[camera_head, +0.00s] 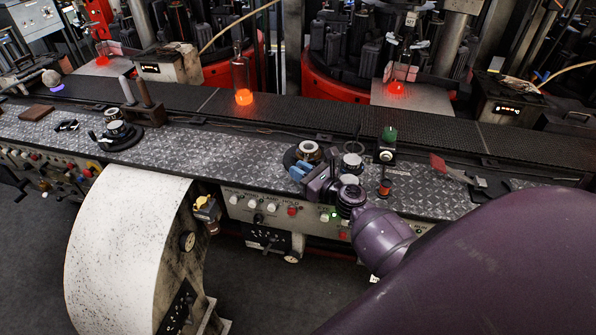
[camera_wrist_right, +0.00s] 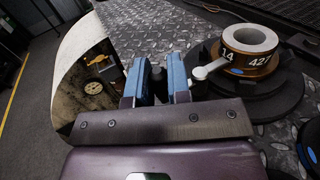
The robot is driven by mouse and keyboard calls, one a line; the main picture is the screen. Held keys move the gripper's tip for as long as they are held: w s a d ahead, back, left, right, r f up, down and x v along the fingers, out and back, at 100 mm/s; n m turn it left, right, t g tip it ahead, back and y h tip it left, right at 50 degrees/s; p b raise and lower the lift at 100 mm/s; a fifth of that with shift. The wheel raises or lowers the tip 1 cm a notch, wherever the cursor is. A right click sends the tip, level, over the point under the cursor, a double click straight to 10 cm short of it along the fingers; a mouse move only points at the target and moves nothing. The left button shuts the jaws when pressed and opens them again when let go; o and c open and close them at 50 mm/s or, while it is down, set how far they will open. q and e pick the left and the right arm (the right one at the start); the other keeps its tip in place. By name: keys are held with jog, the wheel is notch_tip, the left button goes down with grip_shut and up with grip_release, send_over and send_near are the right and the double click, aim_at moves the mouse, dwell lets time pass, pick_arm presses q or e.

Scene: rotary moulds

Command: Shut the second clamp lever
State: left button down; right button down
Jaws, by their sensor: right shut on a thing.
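A round mould with a pale ring top (camera_head: 308,150) sits on a dark disc on the tread-plate bench. In the right wrist view, its brass-coloured ring (camera_wrist_right: 250,50) bears the numbers "14" and "427". A pale clamp lever (camera_wrist_right: 211,68) sticks out from it toward my right gripper (camera_wrist_right: 160,85). My right gripper's blue fingers also show in the head view (camera_head: 302,171), beside the mould's near side. They are close around a dark knob (camera_wrist_right: 157,78), seemingly the lever's end; the near finger hides the join. My left gripper is not in view.
Another mould (camera_head: 116,129) stands on the bench at left, beside brown posts (camera_head: 150,106). A green-topped post (camera_head: 388,140) and a pale-topped round part (camera_head: 352,162) stand right of my gripper. A button panel (camera_head: 275,208) runs below the front edge; a conveyor (camera_head: 320,120) lies behind.

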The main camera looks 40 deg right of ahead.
dwell(0.3)
jog(key=c, duration=1.4)
grip_release()
jog(key=shift+o, duration=0.2)
jog(key=shift+s, duration=0.1)
jog(key=b+v, duration=0.1)
jog(key=v, duration=0.9)
jog(key=shift+s+d, duration=0.25)
jog(key=shift+s, duration=0.05)
jog(key=shift+n, duration=0.3)
